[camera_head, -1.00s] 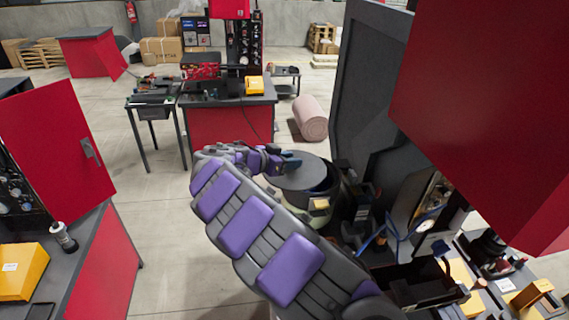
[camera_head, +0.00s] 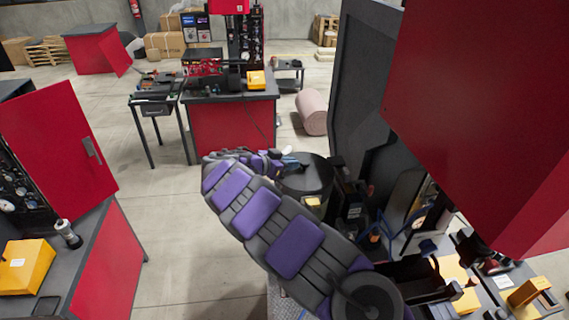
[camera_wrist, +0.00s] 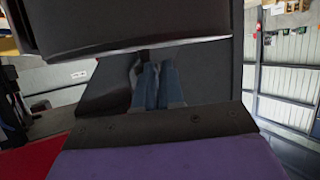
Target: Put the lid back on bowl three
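The lid (camera_head: 308,177), a dark grey round disc, lies over the top of the bowl (camera_head: 313,203), which has a small yellow label on its front. Little of the bowl shows below the lid, and my arm hides its left side. I cannot tell whether the lid is fully seated. My gripper (camera_head: 288,161) is at the lid's upper left edge. In the wrist view its two blue fingers (camera_wrist: 156,85) are close together, pointing at a dark surface, and seem shut on the lid; the grip itself is hidden.
A tall dark panel (camera_head: 362,110) and an open red door (camera_head: 480,110) stand close on the right. Cluttered fixtures (camera_head: 385,235) sit right of the bowl. A red-sided workbench (camera_head: 232,125) and a pink roll (camera_head: 312,111) are behind.

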